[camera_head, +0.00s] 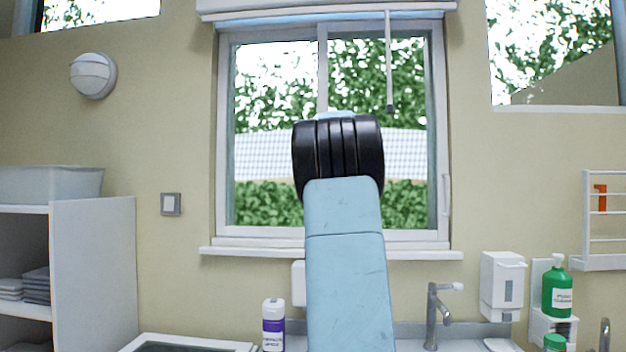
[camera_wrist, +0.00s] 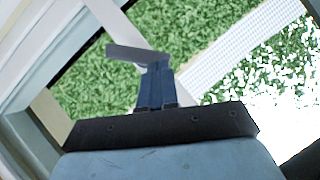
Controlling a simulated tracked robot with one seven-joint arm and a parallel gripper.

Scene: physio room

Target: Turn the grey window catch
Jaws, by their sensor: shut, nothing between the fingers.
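The grey window catch (camera_wrist: 130,53) shows in the wrist view as a flat grey bar at the upper middle, just beyond my fingertips. My gripper (camera_wrist: 155,70) is shut and empty, its dark blue fingers together. The fingertips overlap the right part of the catch in the picture; I cannot tell whether they touch it. In the head view the window (camera_head: 222,140) stands straight ahead. My arm covers its middle, hiding the gripper, and I cannot make out the catch there.
A pull cord (camera_head: 389,70) hangs from the blind (camera_head: 330,8) over the window. Below stand a tap (camera_head: 432,315), a white dispenser (camera_head: 502,285), a green bottle (camera_head: 557,290) and a purple-and-white bottle (camera_head: 273,325). A shelf unit (camera_head: 95,270) is at left.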

